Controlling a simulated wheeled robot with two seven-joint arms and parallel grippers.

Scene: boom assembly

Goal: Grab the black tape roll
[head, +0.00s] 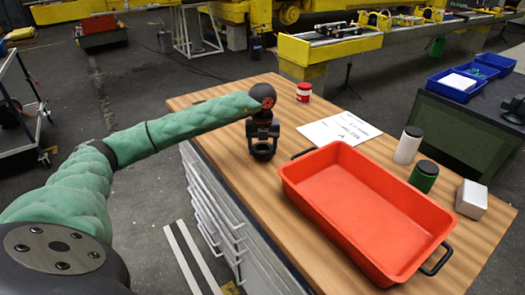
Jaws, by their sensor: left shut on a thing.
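My left gripper (263,140) reaches down over the left part of the wooden workbench top. It is shut on the black tape roll (263,153), a dark ring under the fingers. The roll is low, at or just above the bench top; I cannot tell if it touches the wood. Gripper and roll are both black, so the fingers partly hide the roll and blend with it. My right gripper is not in view.
A large red tray (345,185) fills the middle of the workbench (226,121). A paper sheet (338,129), red-and-white jar (304,92), white bottle (408,145), green can (423,177) and white box (471,199) stand or lie around it. Bare wood lies left of the tray.

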